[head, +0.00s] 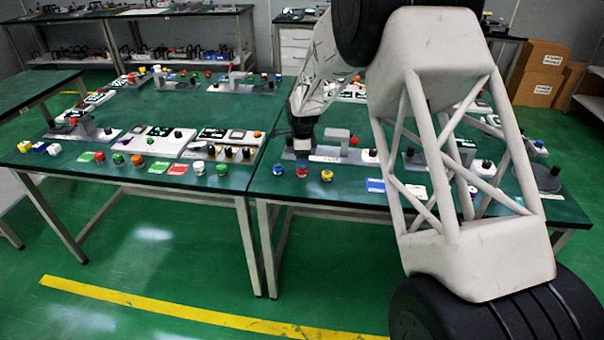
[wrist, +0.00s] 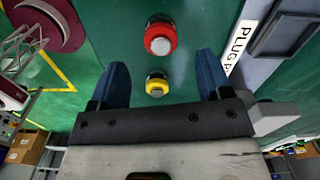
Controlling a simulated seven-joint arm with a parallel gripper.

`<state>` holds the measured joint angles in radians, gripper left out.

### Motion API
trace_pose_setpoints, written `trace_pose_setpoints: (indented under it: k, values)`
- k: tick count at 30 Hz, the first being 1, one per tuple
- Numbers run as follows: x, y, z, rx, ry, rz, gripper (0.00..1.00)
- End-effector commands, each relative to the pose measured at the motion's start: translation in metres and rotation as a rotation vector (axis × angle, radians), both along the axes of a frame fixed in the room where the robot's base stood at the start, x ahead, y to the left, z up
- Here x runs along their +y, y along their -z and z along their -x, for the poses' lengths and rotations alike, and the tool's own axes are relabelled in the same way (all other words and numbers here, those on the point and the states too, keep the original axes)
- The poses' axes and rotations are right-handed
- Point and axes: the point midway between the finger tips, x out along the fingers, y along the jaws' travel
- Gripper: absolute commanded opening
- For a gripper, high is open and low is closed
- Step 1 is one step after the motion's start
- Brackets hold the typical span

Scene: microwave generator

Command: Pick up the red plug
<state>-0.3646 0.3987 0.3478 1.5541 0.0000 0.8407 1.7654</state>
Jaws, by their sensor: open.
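The red plug (wrist: 160,38) stands on the green table top in the wrist view, beyond and between my fingertips. In the head view the red plug (head: 302,173) is at the front edge of the right table, between a blue plug (head: 278,169) and a yellow plug (head: 327,175). My gripper (wrist: 161,60) is open and empty, with one blue finger on each side. In the head view my gripper (head: 302,157) is right above or at the red plug; the gap is hard to tell. The yellow plug (wrist: 157,83) shows nearer the gripper's base in the wrist view.
A grey panel with a "PLUG" label (wrist: 240,40) lies to the right in the wrist view. The head view shows a raised grey fixture (head: 335,150) behind the plugs. Several coloured knobs and caps stand on the left table (head: 240,178).

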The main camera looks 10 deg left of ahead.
Motion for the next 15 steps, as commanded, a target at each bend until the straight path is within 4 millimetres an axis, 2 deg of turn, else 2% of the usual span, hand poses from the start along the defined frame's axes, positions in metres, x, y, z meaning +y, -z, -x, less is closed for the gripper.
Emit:
trace_pose_setpoints:
  k: [8,15]
  values:
    - [0.0,0.006,0.0,0.002,0.0,0.0,0.72]
    - [0.001,0.031,-0.001,0.002,0.0,0.0,0.72]
